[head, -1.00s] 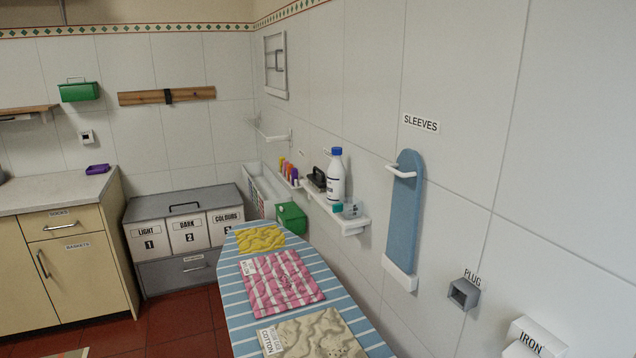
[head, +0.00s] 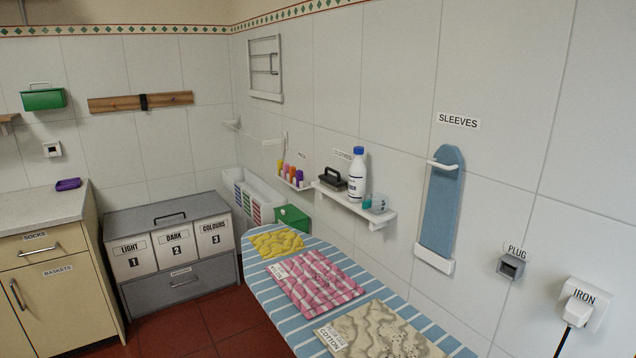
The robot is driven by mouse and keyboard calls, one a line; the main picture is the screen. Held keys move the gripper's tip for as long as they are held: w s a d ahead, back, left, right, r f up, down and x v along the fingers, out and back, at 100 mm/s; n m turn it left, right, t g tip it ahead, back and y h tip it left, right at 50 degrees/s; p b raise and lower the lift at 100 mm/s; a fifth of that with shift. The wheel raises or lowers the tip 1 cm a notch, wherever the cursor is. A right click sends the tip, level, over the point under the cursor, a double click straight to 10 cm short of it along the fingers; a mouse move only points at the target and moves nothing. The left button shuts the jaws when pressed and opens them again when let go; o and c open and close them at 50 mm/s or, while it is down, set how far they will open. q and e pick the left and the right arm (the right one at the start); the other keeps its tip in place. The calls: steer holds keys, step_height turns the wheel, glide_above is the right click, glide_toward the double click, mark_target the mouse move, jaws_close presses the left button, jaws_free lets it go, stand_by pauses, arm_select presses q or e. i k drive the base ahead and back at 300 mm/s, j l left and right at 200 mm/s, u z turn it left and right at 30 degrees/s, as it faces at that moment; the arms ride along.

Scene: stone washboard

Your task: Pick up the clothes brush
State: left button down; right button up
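A dark block with a black handle on top, which looks like the clothes brush (head: 331,182), sits on a small white wall shelf (head: 377,218). It is at the left end of the shelf, beside a white bottle with a blue cap (head: 356,175). A small label is on the wall above it, too small to read surely. Neither of my grippers is in view.
A striped ironing board (head: 264,284) with yellow, pink and beige cloths stands in front of the shelf. A clear cup (head: 379,203) is at the shelf's right end. Grey laundry boxes (head: 168,213) and a counter (head: 38,208) are at left. Red floor between is clear.

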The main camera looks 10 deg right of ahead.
mark_target(337, 184)
steer(key=i+j, duration=0.2)
steer(key=j, duration=0.2)
steer(key=i+j+z, duration=0.1)
steer(key=i+j, duration=0.35)
steer(key=j, duration=0.3)
steer(key=i+j+z, duration=0.1)
steer(key=j, duration=0.3)
steer(key=i, duration=0.1)
